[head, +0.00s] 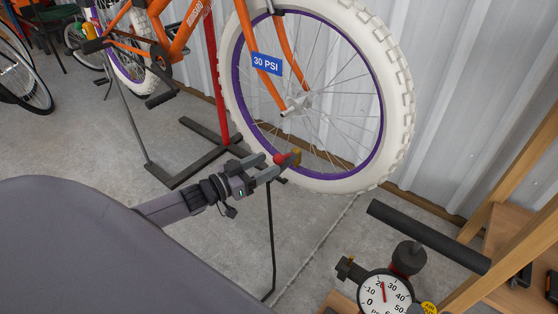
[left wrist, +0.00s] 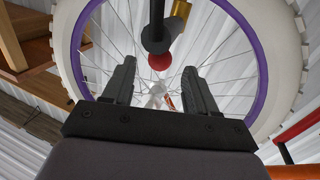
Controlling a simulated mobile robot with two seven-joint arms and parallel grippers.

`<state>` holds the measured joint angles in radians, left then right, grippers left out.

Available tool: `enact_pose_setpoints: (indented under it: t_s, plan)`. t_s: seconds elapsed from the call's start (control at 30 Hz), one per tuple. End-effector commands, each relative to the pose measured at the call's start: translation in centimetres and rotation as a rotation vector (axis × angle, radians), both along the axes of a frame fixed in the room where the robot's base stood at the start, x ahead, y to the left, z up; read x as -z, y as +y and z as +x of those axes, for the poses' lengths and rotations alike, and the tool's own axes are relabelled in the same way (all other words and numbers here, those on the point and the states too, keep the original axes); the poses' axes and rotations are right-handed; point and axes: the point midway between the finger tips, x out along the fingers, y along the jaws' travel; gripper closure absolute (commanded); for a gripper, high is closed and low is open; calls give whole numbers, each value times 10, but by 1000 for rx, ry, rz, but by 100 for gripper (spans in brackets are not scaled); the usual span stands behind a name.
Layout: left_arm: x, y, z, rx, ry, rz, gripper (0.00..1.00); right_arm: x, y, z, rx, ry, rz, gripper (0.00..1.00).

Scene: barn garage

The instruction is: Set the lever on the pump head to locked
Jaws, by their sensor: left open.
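The pump head (left wrist: 156,38) is black, with a red lever end (left wrist: 159,62) and a brass-coloured part (left wrist: 180,14) in the left wrist view. In the head view the red end (head: 281,159) and brass part (head: 295,157) show in front of the wheel's lower rim. A dark hose (head: 271,235) hangs below. My left gripper (head: 270,167) is open and empty, its fingertips close to the red end. In the left wrist view the red end lies between the fingertips (left wrist: 159,70), with no clear contact. I cannot tell the lever's lock position. My right gripper is not in view.
The wheel (head: 392,120) with a purple rim and white tyre stands behind the pump head, with a 30 PSI tag (head: 266,64). The pump's gauge (head: 384,297) and black handle (head: 428,238) are at lower right, beside a wooden shelf (head: 500,183). A red stand (head: 214,75) is left.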

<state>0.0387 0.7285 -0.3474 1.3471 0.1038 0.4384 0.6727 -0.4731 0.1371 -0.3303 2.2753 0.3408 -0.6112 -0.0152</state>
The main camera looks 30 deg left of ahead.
Motion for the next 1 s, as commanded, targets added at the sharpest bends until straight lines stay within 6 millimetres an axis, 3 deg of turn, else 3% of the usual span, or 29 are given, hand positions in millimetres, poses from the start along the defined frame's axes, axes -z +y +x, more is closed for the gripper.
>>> enact_pose_setpoints:
  t_s: [0.3, 0.77, 0.93, 1.0]
  plan:
    - [1, -14, 36, 0, -3, -1, 43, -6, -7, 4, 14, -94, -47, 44]
    - [0, -17, 44, 0, 0, 0, 43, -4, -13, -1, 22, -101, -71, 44]
    - [0, -17, 44, 0, 0, 0, 95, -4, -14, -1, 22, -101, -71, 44]
    - [0, -17, 44, 0, 0, 0, 98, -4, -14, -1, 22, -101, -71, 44]
